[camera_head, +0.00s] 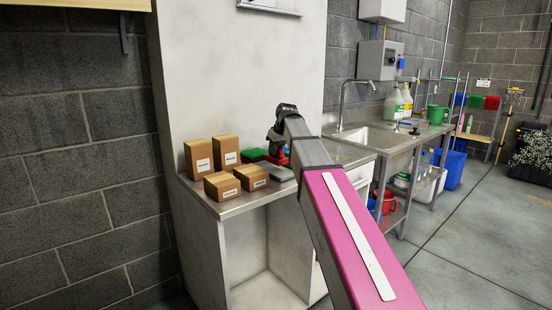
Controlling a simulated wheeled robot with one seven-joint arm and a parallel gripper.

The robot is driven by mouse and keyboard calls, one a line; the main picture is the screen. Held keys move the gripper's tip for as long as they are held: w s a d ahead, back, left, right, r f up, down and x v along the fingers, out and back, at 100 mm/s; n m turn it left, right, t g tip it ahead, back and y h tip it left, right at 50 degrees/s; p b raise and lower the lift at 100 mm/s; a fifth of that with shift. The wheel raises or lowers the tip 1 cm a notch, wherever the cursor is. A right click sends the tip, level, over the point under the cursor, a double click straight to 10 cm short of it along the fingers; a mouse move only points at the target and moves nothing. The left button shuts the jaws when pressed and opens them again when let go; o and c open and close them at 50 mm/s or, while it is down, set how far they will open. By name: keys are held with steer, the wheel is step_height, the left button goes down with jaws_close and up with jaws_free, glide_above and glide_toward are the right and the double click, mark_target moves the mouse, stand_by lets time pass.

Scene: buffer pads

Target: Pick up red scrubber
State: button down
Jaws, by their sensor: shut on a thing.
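My gripper (275,151) is over the back of the metal counter, reached by my pink arm. It is shut on the red scrubber (276,160), which shows as a red patch just below the jaws. My wrist and arm hide much of the scrubber, and I cannot tell whether it is clear of the counter. A green pad (253,155) lies just left of it.
Several brown boxes (222,186) stand on the counter's (240,206) left part. A grey flat item (278,173) lies in front of the scrubber. A wall stands close behind. A sink (366,137) with bottles (394,104) is to the right.

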steer(key=s+a+r, duration=0.6)
steer(key=s+a, duration=0.1)
steer(key=a, duration=0.2)
steer(key=shift+s+r, duration=0.15)
steer(key=shift+r, duration=0.15)
